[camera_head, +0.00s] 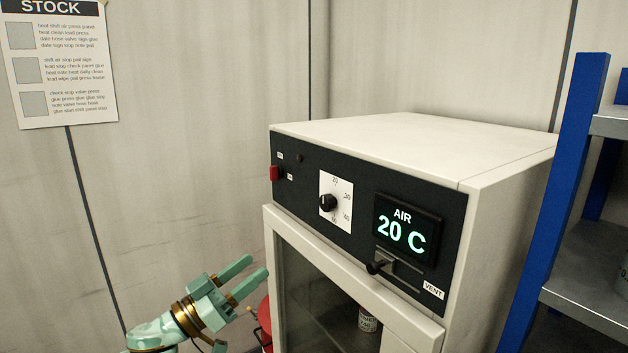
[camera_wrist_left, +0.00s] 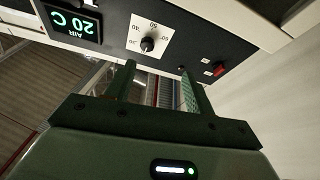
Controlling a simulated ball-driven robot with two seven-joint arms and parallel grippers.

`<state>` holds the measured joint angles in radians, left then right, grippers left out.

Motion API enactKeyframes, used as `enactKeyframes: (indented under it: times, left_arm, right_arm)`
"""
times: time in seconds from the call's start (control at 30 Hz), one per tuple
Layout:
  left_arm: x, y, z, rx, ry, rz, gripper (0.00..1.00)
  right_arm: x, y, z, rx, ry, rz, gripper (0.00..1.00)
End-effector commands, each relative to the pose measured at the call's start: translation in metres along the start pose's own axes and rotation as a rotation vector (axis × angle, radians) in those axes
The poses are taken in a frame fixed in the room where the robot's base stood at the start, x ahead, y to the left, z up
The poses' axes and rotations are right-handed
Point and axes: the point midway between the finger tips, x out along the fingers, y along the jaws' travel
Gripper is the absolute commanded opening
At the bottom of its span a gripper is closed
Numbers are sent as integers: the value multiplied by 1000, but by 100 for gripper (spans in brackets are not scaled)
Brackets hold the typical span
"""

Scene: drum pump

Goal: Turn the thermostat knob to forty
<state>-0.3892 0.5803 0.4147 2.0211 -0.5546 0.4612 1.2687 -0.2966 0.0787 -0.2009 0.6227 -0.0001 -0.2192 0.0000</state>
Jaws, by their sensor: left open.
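The thermostat knob (camera_head: 327,203) is a small black dial on a white scale plate on the dark control panel of a cream cabinet (camera_head: 420,145). My left gripper (camera_head: 257,272) is open and empty, to the left of and below the knob, apart from the panel. In the left wrist view, the knob (camera_wrist_left: 148,44) shows beyond the two fingers (camera_wrist_left: 158,85), upside down. My right gripper is not in view.
A red switch (camera_head: 275,173) sits at the panel's left end. A vent slider (camera_head: 377,267) is below the display. The cabinet's glass door (camera_head: 318,295) is below the panel. A blue-post shelf (camera_head: 568,190) stands close at the right. Something red (camera_head: 265,318) is behind my left gripper.

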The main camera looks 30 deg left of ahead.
Motion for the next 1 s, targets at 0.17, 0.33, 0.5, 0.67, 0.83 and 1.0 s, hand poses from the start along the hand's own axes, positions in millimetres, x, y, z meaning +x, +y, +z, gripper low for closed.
enactKeyframes:
  times: [0.17, 0.33, 0.5, 0.67, 0.83, 1.0]
  left_arm:
    - [16, 18, -29, -5, 26, 61, 54]
    - [47, 20, -30, -5, 29, 61, 54]
    - [92, 22, -33, -3, 29, 59, 54]
    - [130, 24, -32, -5, 28, 56, 54]
    - [158, 25, -31, -5, 26, 56, 54]
    - [170, 26, -30, -6, 24, 56, 54]
  right_arm:
    - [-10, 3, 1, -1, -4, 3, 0]
    - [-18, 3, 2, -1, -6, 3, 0]
    - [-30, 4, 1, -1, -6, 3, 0]
    - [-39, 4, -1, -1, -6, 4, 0]
    - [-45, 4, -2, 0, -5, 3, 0]
    - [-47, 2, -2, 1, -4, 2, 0]
